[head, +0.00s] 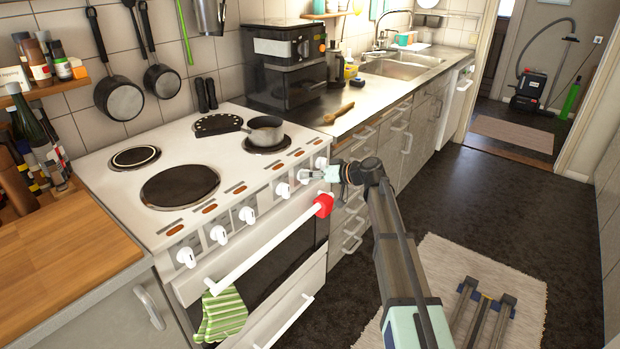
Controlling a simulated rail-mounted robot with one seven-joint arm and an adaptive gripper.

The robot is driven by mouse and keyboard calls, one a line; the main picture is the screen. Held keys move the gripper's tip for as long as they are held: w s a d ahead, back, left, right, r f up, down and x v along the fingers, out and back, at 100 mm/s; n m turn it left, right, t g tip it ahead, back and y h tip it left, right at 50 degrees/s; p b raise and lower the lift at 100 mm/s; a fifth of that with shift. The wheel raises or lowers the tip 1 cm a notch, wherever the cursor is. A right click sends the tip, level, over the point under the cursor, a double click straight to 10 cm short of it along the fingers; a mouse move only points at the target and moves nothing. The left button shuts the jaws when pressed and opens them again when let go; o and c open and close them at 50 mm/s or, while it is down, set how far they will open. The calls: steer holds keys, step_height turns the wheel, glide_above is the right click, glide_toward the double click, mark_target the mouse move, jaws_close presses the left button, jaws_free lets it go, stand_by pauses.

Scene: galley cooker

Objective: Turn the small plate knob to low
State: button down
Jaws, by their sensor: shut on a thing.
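The white cooker (118,200) has a row of several white knobs along its front panel. My gripper (308,174) is at the right part of this row, with its fingertips closed around a white knob (303,177). The fingers partly cover the knob, and its pointer setting is too small to read. Another white knob (321,162) is just right of it and one (282,189) is just left. A small dark plate (134,158) lies at the back left of the hob. A large plate (180,187) is in front of it.
A saucepan (265,133) stands on the right plate. The oven handle (262,248) runs below the knobs, with a red item (323,205) at its right end and a green striped cloth (222,314) at its left. A wooden spoon (339,112) lies on the steel counter.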

steer(key=shift+w+m+g+y, duration=0.15)
steer(key=shift+m+g+y, duration=0.35)
steer(key=shift+m, duration=0.5)
steer(key=c, duration=1)
jaws_free()
steer(key=shift+f, duration=0.1)
steer(key=shift+d, duration=0.1)
steer(key=v, duration=1.1)
steer(key=shift+d, duration=0.35)
